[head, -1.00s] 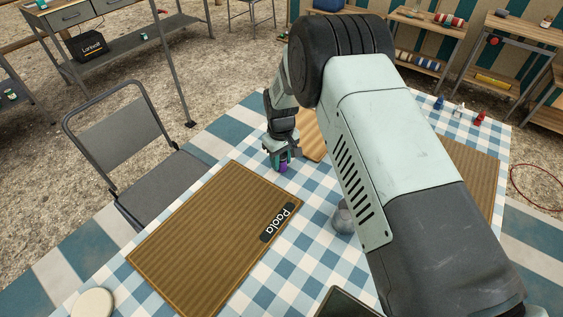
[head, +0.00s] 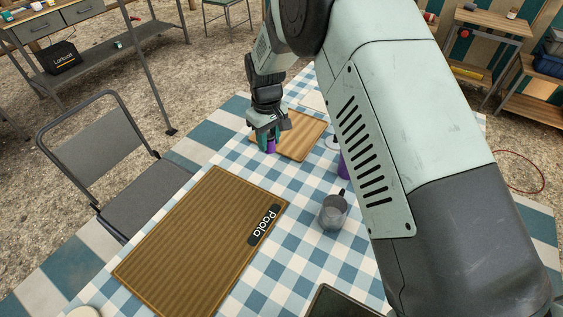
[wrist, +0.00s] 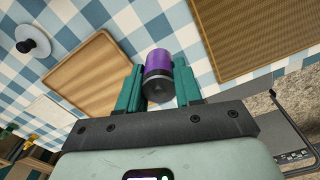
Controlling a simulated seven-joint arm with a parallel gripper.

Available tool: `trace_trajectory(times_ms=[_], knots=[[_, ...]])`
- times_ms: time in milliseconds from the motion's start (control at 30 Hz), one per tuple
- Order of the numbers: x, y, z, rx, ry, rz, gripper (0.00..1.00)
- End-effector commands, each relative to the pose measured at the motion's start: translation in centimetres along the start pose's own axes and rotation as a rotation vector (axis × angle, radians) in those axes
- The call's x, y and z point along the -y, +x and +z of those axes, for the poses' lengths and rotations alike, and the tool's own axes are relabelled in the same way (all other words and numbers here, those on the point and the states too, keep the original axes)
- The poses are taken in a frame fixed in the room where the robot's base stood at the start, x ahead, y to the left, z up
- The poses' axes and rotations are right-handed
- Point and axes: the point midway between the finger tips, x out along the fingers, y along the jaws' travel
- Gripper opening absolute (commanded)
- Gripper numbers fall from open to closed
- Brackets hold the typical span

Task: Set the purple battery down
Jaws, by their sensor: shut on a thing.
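The purple battery (head: 271,146) is held between the teal fingers of my gripper (head: 267,137). In the wrist view the battery (wrist: 158,62) sits between both fingers of my gripper (wrist: 159,72), with its dark grey end towards the camera and its purple body beyond. My gripper is shut on it. In the head view it appears at the left edge of the light wooden board (head: 305,138). I cannot tell whether the battery touches the surface below. The checked blue and white tablecloth (head: 215,156) lies under this area.
A brown ribbed mat (head: 190,240) labelled "Paola" lies at the near left. A grey mug (head: 332,213) stands right of it. A purple object (head: 343,165) is partly hidden by my arm. A dark tray (head: 338,304) is at the bottom. A folding chair (head: 120,170) stands left.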

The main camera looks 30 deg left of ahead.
Motion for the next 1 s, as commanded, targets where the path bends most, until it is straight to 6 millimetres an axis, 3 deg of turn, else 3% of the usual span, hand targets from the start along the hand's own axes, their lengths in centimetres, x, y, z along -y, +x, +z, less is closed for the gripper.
trace_trajectory(times_ms=[200,400,700,1000], knots=[[-4.0,-0.6,6.7,0.001,0.155,0.002,0.00],[-5.5,-0.3,10.7,0.001,0.242,0.002,0.00],[-5.6,4.8,11.2,0.001,0.252,0.001,0.00],[-5.6,7.7,11.1,0.000,0.252,0.002,0.00]])
